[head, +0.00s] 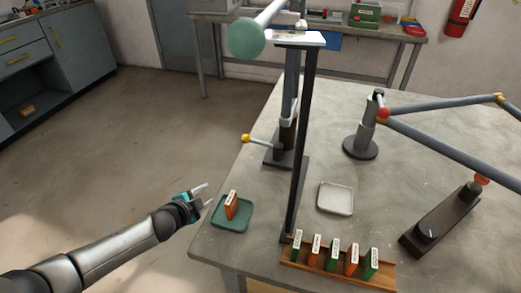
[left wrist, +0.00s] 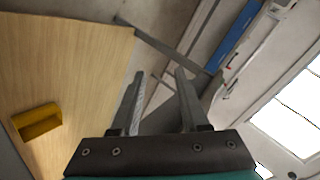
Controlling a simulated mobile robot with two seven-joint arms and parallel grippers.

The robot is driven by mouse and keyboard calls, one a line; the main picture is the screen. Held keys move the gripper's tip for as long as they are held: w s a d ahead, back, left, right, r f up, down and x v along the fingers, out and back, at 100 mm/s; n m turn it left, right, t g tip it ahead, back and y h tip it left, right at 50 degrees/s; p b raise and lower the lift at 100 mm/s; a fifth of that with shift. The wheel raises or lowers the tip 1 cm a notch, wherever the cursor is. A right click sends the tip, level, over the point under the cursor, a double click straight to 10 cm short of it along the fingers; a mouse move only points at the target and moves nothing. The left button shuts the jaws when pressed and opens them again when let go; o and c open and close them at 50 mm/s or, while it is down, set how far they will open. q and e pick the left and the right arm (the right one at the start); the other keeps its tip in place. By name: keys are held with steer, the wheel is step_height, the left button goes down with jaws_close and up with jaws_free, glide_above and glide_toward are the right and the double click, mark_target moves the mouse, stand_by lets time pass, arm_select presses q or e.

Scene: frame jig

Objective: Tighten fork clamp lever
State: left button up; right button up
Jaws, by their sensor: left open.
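A lever with a yellow knob (head: 246,138) sticks out to the left from a dark clamp post (head: 283,150) on the grey table; I take it for the fork clamp lever. A second post (head: 366,132) to the right has a red knob (head: 384,113) beside a grey frame tube (head: 450,143). My left gripper (head: 208,193) is open and empty, near the table's left edge, in front of the yellow knob and well apart from it. Its two fingers (left wrist: 158,80) also show with nothing between them in the left wrist view. My right gripper is not seen.
A green tray (head: 232,222) holding an orange-and-white box lies just right of my left gripper. A tall black upright (head: 303,140), a pale tray (head: 335,198) and a wooden rack (head: 330,277) of several boxes stand farther right. Open floor (head: 130,150) lies left of the table.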

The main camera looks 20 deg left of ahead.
arm_select(q)
steer(key=w+d+r+m+t+h+b, duration=0.1)
steer(key=w+r+m+b, duration=0.15)
steer(key=r, duration=0.25)
steer(key=m+t+h+b, duration=0.1)
steer(key=m+h+b, duration=0.4)
steer(key=m, duration=0.3)
glide_toward(252, 141)
steer(key=shift+s+a+f, duration=0.1)
steer(key=shift+s+a, duration=0.15)
steer(key=shift+s, duration=0.45)
steer(key=shift+w+d, duration=0.2)
steer(key=shift+w, duration=0.15)
steer(key=x, duration=0.7)
steer(key=shift+w, duration=0.15)
steer(key=b+x, duration=0.1)
steer(key=x, duration=0.5)
steer(key=shift+w+d+f, duration=0.1)
steer(key=shift+w+d, duration=0.05)
steer(key=shift+w, duration=0.4)
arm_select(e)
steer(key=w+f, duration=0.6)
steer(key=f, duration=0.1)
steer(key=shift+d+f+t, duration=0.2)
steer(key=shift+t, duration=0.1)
